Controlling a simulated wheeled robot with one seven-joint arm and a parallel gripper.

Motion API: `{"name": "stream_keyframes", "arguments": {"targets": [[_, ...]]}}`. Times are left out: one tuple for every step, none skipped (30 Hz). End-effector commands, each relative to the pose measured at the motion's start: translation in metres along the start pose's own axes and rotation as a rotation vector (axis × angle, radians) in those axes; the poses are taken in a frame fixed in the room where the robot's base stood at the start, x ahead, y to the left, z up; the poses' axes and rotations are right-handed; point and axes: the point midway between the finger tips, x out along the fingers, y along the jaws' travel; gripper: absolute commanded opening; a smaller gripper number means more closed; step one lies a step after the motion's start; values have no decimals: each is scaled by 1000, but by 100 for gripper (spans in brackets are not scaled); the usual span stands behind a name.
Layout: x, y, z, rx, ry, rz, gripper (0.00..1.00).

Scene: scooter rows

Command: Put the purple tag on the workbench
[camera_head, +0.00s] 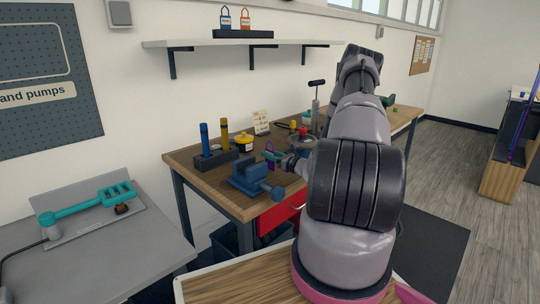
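A small purple tag (269,147) shows as a thin upright shape above the workbench (222,193), just behind the blue vise. My arm reaches forward across the picture, and my gripper (281,158) is at the tag, low over the bench top. The tag and the fingertips overlap in this view. They are too small to tell whether the fingers are closed on the tag, or whether it touches the bench.
The blue vise (248,175) stands at the front edge. A dark holder (215,159) with blue and yellow bottles, a yellow-black jar (243,143) and a small card (261,122) stand behind. A grey table (140,250) with a teal device is at left. Bare wood shows at the front-left corner.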

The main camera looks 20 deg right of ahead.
Motion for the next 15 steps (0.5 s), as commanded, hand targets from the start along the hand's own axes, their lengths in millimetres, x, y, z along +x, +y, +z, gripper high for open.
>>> {"name": "stream_keyframes", "arguments": {"targets": [[0, 0, 0, 0, 0, 0, 36], [0, 0, 0, 0, 0, 0, 36], [0, 0, 0, 0, 0, 0, 36], [0, 0, 0, 0, 0, 0, 36], [0, 0, 1, 0, 0, 0, 36], [0, 0, 2, 0, 0, 0, 36], [0, 0, 4, -1, 0, 0, 36], [-3, 0, 2, 0, 1, -1, 36], [-8, -1, 2, 1, 1, -2, 36], [-12, -1, 2, 2, 1, -2, 36], [-17, 0, 2, 1, 2, -2, 36], [-25, -1, 2, 1, 2, -3, 36], [-31, -1, 2, 3, 2, -4, 36], [-38, -1, 2, 3, 1, -3, 36], [-47, -1, 2, 1, 2, -4, 36]]}}
